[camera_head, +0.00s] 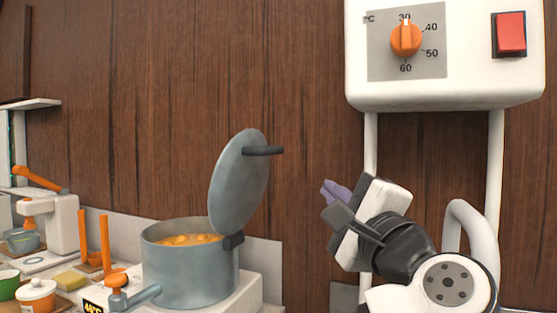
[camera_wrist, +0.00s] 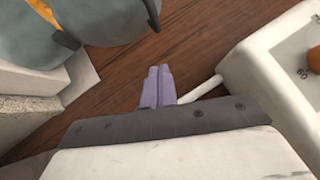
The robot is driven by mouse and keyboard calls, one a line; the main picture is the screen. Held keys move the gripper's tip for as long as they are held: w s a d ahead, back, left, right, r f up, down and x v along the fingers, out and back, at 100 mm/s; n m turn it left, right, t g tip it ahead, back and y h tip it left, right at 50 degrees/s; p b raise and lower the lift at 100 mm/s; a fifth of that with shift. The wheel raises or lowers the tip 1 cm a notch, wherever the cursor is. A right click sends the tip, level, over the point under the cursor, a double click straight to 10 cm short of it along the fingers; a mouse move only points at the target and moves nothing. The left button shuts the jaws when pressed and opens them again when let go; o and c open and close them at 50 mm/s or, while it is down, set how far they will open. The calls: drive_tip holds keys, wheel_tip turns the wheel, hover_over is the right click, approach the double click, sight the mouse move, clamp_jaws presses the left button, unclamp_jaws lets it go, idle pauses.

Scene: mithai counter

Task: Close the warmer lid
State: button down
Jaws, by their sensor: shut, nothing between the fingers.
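The warmer is a grey pot (camera_head: 188,270) with orange food inside, standing on a white base. Its round grey lid (camera_head: 238,182) is hinged at the right rim and stands open, tilted nearly upright, with a dark handle (camera_head: 263,151) pointing right. My gripper (camera_head: 334,191) is to the right of the lid, apart from it, at about handle height or a little lower. Its purple fingers are together and empty. In the wrist view the fingers (camera_wrist: 157,88) point at the wooden wall, and part of the lid (camera_wrist: 118,18) shows at the upper left.
A white control box (camera_head: 445,90) with an orange dial (camera_head: 406,39) and a red switch (camera_head: 510,35) hangs above my gripper on white posts. An orange-and-white lidded jar (camera_head: 37,294) and other counter items stand left of the pot. The wooden wall lies behind.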

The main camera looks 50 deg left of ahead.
drive_tip(key=p, duration=0.3)
approach(279, 152)
drive_tip(key=w+a, duration=0.2)
drive_tip(key=w, duration=0.1)
drive_tip(key=a, duration=0.1)
drive_tip(key=s+a+r+p, duration=0.1)
drive_tip(key=shift+a+r, duration=0.3)
drive_tip(key=shift+r, duration=0.05)
drive_tip(key=shift+s+a+p, duration=0.15)
drive_tip(key=shift+a+p, duration=0.15)
drive_tip(key=shift+r, duration=0.1)
